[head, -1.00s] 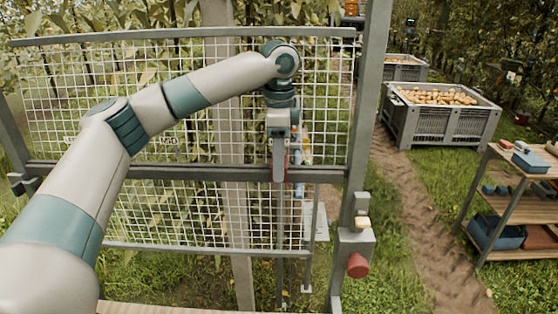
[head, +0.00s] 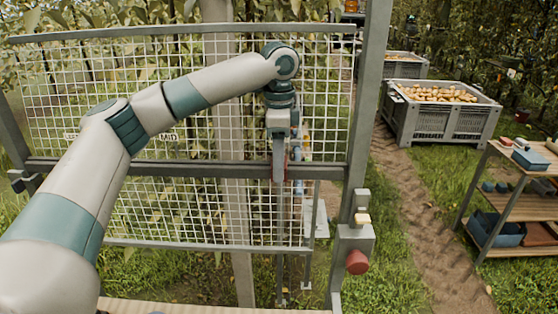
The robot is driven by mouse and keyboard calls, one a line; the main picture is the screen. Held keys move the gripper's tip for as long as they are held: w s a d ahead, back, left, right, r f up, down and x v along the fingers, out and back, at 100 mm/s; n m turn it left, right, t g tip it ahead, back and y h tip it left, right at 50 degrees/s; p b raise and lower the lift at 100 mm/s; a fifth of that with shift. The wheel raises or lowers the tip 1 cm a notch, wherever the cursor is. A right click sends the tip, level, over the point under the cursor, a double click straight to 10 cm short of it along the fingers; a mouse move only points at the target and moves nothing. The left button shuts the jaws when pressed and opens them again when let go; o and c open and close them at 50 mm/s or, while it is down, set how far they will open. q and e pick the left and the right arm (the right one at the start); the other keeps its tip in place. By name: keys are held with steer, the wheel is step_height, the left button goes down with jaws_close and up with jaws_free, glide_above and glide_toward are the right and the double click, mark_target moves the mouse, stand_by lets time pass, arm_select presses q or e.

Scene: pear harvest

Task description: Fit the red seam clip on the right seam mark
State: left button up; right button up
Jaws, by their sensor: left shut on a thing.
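My left arm reaches in from the left, and its gripper (head: 279,165) points down at the middle rail of the mesh gate, right of centre. It is shut on the red seam clip (head: 286,165), of which only a thin red edge shows beside the finger. I cannot tell whether the clip touches anything behind it. The right seam mark cannot be made out; the gripper and mesh cover that area. A small white label (head: 168,137) hangs on the mesh left of the gripper. My right gripper is not in view.
The mesh gate (head: 190,171) has a metal post (head: 362,130) on its right, with a box and red knob (head: 357,262). Grey crates of pears (head: 440,120) stand back right. A wooden shelf (head: 520,200) with tools and blue bins is at far right. A dirt path lies between.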

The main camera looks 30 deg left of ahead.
arm_select(q)
steer(key=shift+f, duration=0.1)
steer(key=o, duration=1.1)
steer(key=shift+r+b, duration=0.4)
steer(key=shift+r, duration=0.3)
step_height(320, 180, up, 4)
steer(key=shift+f+b, duration=0.15)
steer(key=shift+b, duration=0.7)
step_height(320, 180, up, 12)
steer(key=shift+r+b, duration=0.2)
steer(key=shift+b, duration=0.1)
